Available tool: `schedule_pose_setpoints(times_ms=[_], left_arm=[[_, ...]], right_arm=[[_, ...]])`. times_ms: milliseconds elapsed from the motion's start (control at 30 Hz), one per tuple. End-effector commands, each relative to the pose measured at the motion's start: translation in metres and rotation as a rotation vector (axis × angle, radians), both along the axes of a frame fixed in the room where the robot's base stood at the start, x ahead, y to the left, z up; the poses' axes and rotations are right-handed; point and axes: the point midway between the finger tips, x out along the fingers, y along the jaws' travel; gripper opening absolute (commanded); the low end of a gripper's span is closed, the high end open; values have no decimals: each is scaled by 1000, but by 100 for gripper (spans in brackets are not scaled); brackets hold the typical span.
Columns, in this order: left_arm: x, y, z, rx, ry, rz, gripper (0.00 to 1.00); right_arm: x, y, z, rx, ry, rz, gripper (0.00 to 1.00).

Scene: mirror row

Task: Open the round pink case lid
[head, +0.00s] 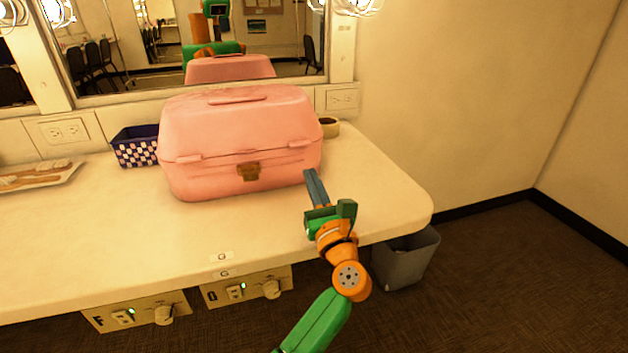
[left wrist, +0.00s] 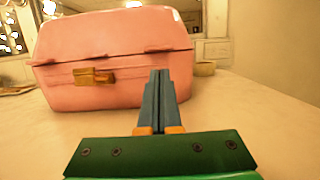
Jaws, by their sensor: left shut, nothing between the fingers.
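The pink case (head: 225,178) stands on the counter with its rounded lid (head: 240,115) down. It also fills much of the left wrist view (left wrist: 60,92). A brass latch (head: 249,172) sits at the middle of its front, and it shows in the left wrist view (left wrist: 93,77) to the left of my fingers. My left gripper (head: 309,173) is shut and empty, in front of the case's right end and right of the latch. Its fingers (left wrist: 160,74) point toward the case front. I cannot tell whether the tips touch it. My right gripper is not in view.
The counter (head: 130,235) is clear in front of the case. A blue checkered basket (head: 135,148) stands to the left, a tray (head: 40,178) farther left. A small tan bowl (head: 330,128) is behind right. A mirror (head: 285,45) stands behind; a grey bin (head: 405,262) is below the counter.

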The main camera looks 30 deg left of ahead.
Motion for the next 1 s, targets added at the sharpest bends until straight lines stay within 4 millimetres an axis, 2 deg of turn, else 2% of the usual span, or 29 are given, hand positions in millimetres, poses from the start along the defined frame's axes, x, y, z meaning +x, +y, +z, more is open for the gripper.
schedule_pose_setpoints(times_ms=[200,333,767,867,1000], left_arm=[[26,31,12,4,1,3,0],[35,41,14,4,0,0,0],[39,45,16,3,2,0,0],[39,45,21,-4,6,-1,0],[38,45,34,-30,28,-1,0]], right_arm=[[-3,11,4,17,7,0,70],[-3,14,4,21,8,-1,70],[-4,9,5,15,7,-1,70],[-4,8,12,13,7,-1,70],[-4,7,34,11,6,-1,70]])
